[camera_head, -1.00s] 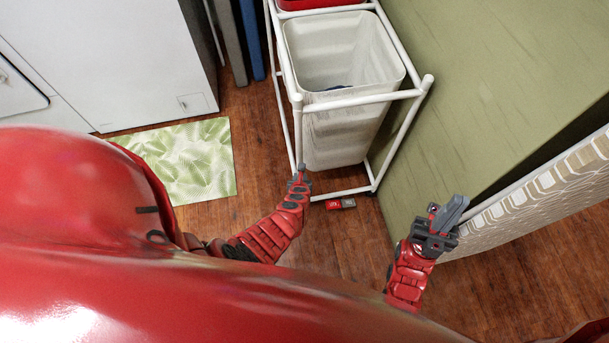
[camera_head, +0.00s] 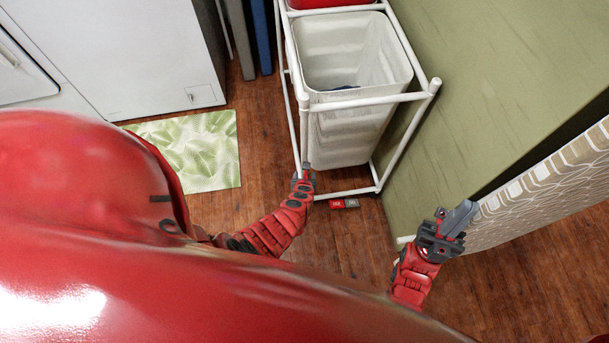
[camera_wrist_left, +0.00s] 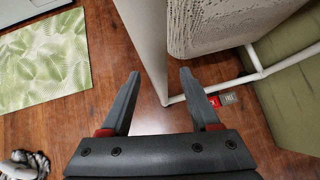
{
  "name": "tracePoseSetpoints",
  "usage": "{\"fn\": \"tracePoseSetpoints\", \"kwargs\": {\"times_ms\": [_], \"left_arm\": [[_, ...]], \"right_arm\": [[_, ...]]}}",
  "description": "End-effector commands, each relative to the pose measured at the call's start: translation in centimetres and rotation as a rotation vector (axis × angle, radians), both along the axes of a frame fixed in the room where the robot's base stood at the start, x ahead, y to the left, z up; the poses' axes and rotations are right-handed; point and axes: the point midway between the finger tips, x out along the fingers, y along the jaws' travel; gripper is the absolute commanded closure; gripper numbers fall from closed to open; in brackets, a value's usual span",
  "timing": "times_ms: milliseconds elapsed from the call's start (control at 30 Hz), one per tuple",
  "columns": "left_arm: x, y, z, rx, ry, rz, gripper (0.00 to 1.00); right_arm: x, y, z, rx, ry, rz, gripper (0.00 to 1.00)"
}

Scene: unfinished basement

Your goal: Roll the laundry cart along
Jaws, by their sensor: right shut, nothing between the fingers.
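The laundry cart is a white tube frame (camera_head: 370,103) holding a pale perforated bin (camera_head: 345,135), with a red bin (camera_head: 318,3) behind it. Dark contents show inside the pale bin. My left gripper (camera_head: 305,172) is at the cart's near left corner post, low in the head view. In the left wrist view its fingers (camera_wrist_left: 160,82) are spread apart, with the white post (camera_wrist_left: 145,45) ahead in the gap between the tips; contact cannot be told. My right gripper (camera_head: 460,217) is shut and empty, to the right of the cart and apart from it.
A green wall panel (camera_head: 500,80) stands close along the cart's right side, with a patterned board (camera_head: 545,190) nearer. A small red and grey item (camera_head: 344,204) lies by the bottom rail. A leaf-print mat (camera_head: 195,150) and white appliance (camera_head: 130,50) are left. Wood floor is bare between.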

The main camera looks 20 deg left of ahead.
Motion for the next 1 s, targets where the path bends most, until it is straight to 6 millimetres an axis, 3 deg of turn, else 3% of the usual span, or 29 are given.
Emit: {"fn": "tracePoseSetpoints", "kwargs": {"times_ms": [233, 367, 600, 1000], "left_arm": [[-0.1, 0.0, 0.2, 0.0, 0.0, 0.0, 0.38], [-0.7, -0.4, 1.4, -0.001, -0.003, -0.002, 0.38], [-4.3, -1.6, 5.2, -0.002, 0.001, -0.003, 0.38], [-9.2, -3.4, 10.0, -0.001, -0.001, -0.003, 0.38]], "right_arm": [[0.0, 0.0, 0.2, 0.0, 0.0, 0.0, 1.0], [0.0, 0.0, 1.4, 0.0, 0.0, 0.0, 1.0], [0.0, 0.0, 5.4, 0.0, 0.0, 0.0, 1.0], [0.0, 0.0, 7.4, 0.0, 0.0, 0.0, 1.0]]}}
